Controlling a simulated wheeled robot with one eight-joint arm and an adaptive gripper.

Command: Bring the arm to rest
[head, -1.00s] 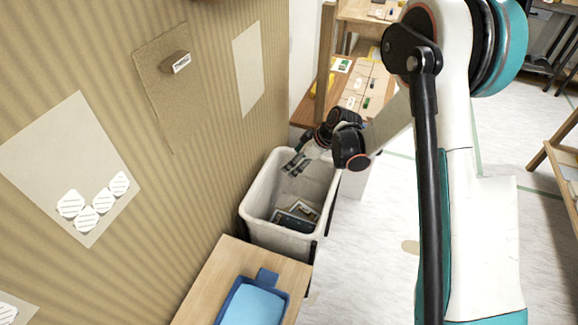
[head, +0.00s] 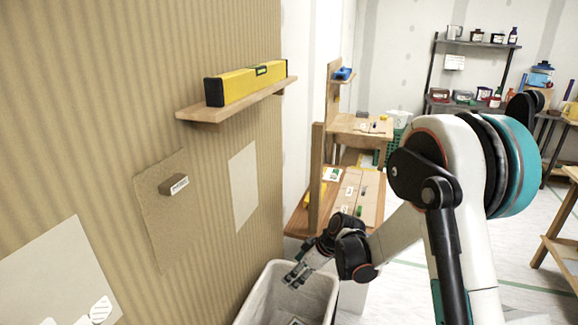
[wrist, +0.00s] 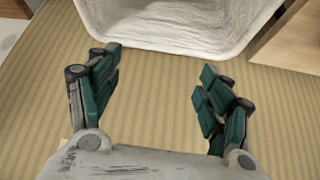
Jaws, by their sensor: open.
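My gripper (head: 295,277) hangs over the white bin (head: 258,298) beside the striped wall in the head view. In the wrist view my gripper (wrist: 160,95) has its two green-padded fingers spread wide apart, with nothing between them. Behind the fingers the wrist view shows the striped wallpaper (wrist: 160,75) and the rim of the white bin (wrist: 165,45) at the top. My arm reaches from the right side of the head view, folded at the elbow.
A yellow spirit level (head: 245,83) lies on a wall shelf (head: 225,108). A small brown block (head: 173,187) is on a wall patch. A wooden workbench (head: 365,200) stands behind the bin. A dark shelf unit (head: 470,45) is at the back. Open floor shows at right.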

